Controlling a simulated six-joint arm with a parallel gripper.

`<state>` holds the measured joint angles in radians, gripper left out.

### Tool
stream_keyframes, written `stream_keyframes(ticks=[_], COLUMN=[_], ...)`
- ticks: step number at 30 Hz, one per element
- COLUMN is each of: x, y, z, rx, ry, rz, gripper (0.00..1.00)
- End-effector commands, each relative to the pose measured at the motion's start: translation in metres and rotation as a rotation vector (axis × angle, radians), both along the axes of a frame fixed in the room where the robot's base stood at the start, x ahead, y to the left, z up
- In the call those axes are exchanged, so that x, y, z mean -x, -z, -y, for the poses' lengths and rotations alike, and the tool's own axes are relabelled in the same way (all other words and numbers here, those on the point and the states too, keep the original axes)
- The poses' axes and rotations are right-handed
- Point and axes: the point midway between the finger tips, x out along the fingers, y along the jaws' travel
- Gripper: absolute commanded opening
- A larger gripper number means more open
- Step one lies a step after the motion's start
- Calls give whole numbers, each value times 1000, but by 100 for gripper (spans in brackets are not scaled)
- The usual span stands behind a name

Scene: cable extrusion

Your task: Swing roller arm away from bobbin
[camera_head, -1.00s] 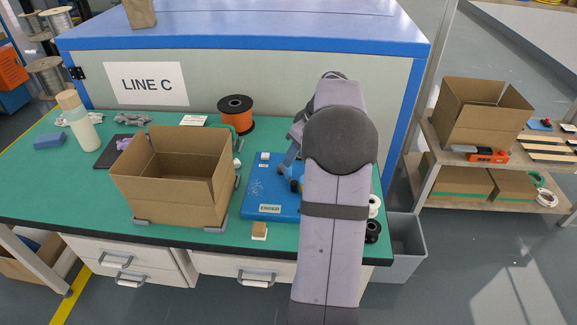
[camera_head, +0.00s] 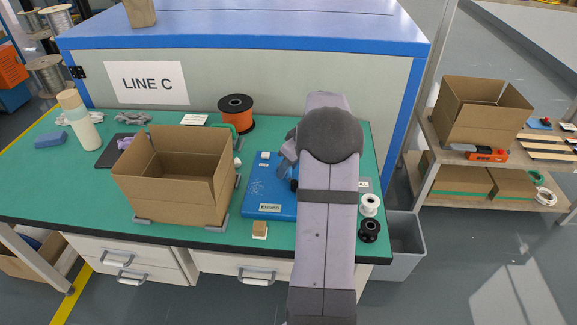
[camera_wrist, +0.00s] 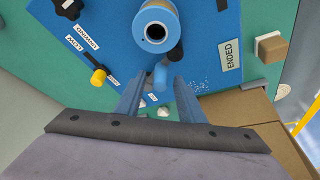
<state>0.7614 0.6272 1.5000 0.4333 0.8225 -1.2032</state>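A blue machine base (camera_head: 268,200) lies on the green bench, partly hidden behind my arm; it also shows in the wrist view (camera_wrist: 205,50). There, a blue hollow cylinder (camera_wrist: 153,28), which may be the bobbin or its spindle, stands on it. A short dark arm (camera_wrist: 175,52) with a blue roller-like end (camera_wrist: 160,76) sits just below the cylinder. My gripper (camera_wrist: 158,84) is open, with its two fingers either side of the blue end. I cannot tell whether they touch it.
A yellow-tipped lever (camera_wrist: 98,77) and a black knob (camera_wrist: 68,6) are on the base. An open cardboard box (camera_head: 178,190) stands to the left. An orange spool (camera_head: 236,114) is behind. White (camera_head: 370,205) and black (camera_head: 370,231) reels sit right of my arm.

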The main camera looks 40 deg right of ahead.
Motion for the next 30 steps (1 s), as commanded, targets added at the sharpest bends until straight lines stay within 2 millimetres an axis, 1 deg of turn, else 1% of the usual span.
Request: stream_keyframes(ticks=[4, 5, 6, 9, 20, 26, 30], x=[0, 0, 0, 0, -1, -2, -4], y=[0, 0, 0, 0, -1, -1, -2], z=[0, 0, 0, 0, -1, -6, -11], rx=[0, 0, 0, 0, 1, 0, 0], ry=[0, 0, 0, 0, 24, 103, 199], rz=[0, 0, 0, 0, 1, 1, 1], gripper=[35, 31, 21, 0, 0, 0, 0])
